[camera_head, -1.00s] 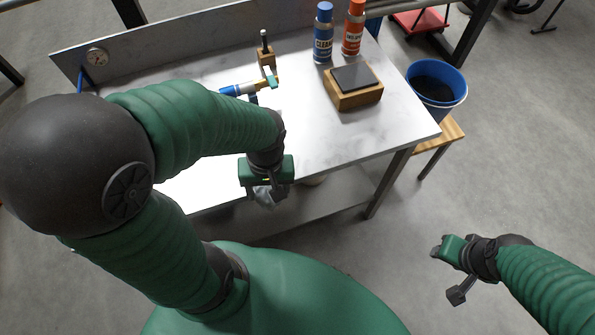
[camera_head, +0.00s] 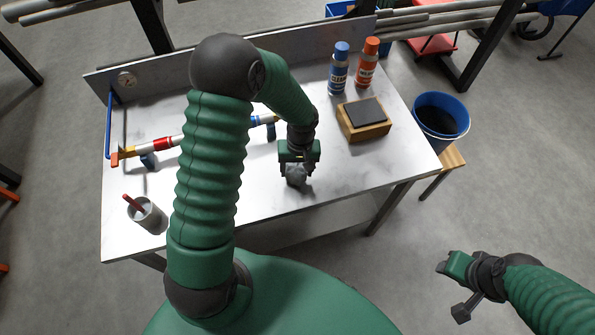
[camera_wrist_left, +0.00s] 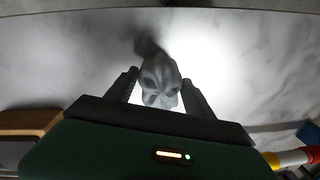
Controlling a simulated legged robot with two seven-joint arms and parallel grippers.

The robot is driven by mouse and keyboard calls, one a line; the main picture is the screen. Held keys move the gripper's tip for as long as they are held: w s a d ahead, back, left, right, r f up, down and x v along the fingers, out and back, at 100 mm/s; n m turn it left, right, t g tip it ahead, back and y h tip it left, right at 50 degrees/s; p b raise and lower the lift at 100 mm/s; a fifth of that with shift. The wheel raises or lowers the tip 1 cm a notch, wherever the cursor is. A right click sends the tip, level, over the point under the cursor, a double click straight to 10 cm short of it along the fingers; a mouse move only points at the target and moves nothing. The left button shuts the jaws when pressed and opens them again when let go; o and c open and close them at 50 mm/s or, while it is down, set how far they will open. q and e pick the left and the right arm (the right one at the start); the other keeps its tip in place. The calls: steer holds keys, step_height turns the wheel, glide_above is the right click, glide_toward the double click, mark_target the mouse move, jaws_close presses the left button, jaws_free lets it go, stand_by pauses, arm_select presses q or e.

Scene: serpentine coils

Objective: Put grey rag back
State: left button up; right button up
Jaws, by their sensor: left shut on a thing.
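My left gripper (camera_head: 298,165) is shut on the grey rag (camera_head: 296,177), a crumpled grey bundle, over the front part of the white worktable (camera_head: 345,175). In the left wrist view the rag (camera_wrist_left: 160,80) sits between the two dark fingers of the left gripper (camera_wrist_left: 160,92), and a shadow falls on the white surface beside it. I cannot tell whether the rag touches the tabletop.
A wooden block with a dark top (camera_head: 363,118), a blue can (camera_head: 339,70) and an orange can (camera_head: 367,62) stand at the back right. A grey cup (camera_head: 147,215) stands front left. A banded bar (camera_head: 165,144) lies behind my left arm. A blue bucket (camera_head: 441,118) stands beside the table.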

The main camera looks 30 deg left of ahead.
mark_target(298, 178)
arm_select(q)
step_height(298, 178, down, 3)
steer(key=shift+s+a+r, duration=0.1)
steer(key=shift+s+a, duration=0.05)
steer(key=shift+d, duration=0.65)
steer(key=shift+d+f, duration=0.2)
steer(key=o, duration=1.2)
steer(key=shift+s, duration=0.1)
steer(key=shift+o, duration=1.4)
steer(key=shift+s+a, duration=0.1)
steer(key=shift+a, duration=0.1)
steer(key=shift+o, duration=0.6)
steer(key=shift+s+a, duration=0.15)
steer(key=shift+a, duration=0.1)
arm_select(e)
steer(key=shift+s+d+r, duration=0.1)
steer(key=shift+s+d, duration=0.1)
steer(key=shift+s, duration=0.3)
arm_select(q)
steer(key=shift+d, duration=0.25)
arm_select(e)
steer(key=shift+w+d, duration=0.1)
steer(key=shift+d, duration=0.1)
